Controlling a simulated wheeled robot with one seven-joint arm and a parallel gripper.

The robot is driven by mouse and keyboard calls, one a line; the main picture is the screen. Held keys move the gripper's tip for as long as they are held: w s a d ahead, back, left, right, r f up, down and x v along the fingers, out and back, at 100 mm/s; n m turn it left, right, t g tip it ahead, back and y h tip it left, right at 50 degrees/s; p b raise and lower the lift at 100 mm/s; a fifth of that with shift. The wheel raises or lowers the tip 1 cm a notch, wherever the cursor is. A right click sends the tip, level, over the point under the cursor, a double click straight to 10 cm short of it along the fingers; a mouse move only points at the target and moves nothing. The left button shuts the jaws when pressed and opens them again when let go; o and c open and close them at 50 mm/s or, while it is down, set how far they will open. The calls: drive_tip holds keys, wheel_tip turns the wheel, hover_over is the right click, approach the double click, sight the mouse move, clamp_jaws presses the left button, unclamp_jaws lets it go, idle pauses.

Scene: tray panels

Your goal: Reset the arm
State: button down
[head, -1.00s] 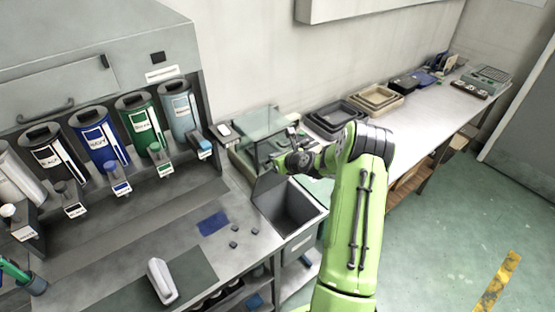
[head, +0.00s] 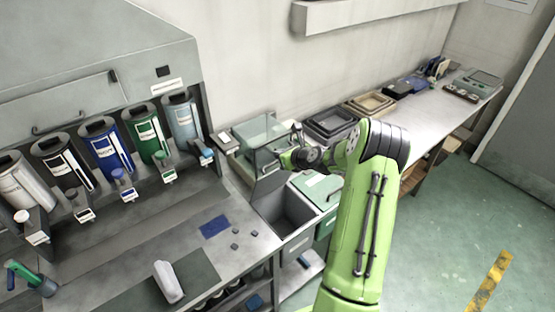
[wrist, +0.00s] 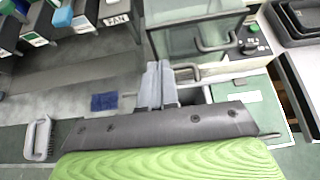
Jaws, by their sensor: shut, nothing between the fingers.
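My arm, green with dark joints, rises at the right of the head view and bends left at its elbow. My gripper (head: 297,130) is small and partly lost against the clear-walled box in that view. In the wrist view my gripper (wrist: 158,80) shows two grey fingers together, with nothing between them. The fingers point toward the clear-walled box (wrist: 195,35) with its dark handle. In the head view the clear-walled box (head: 262,130) stands just left of my gripper.
An open grey bin (head: 272,203) and a green-lidded bin (head: 318,187) lie below my forearm. Labelled dispensers (head: 105,150) line the left. Trays (head: 330,122) stand behind my arm.

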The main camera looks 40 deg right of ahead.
drive_tip(key=s+a+r+n+g+b, duration=0.2)
drive_tip(key=s+a+r+n, duration=0.15)
drive_tip(key=a+n, duration=0.35)
drive_tip(key=s+a+r+n+g+b, duration=0.1)
drive_tip(key=s+a+r+n+b, duration=0.15)
drive_tip(key=s+a+n, duration=0.35)
drive_tip(key=s+a+r+n+g+b, duration=0.1)
drive_tip(key=s+a+r+n+g, duration=0.2)
drive_tip(key=a+n, duration=0.5)
drive_tip(key=s+a+n+b, duration=0.2)
drive_tip(key=s+n, duration=0.5)
drive_tip(key=s, duration=0.3)
drive_tip(key=s+a+n+b, duration=0.1)
drive_tip(key=s+a+n, duration=0.2)
drive_tip(key=s+n, duration=0.4)
drive_tip(key=s, duration=0.4)
drive_tip(key=shift+s+a+f+n+b, duration=0.15)
drive_tip(key=shift+s+f+n+b, duration=0.15)
drive_tip(key=shift+f+b, duration=0.1)
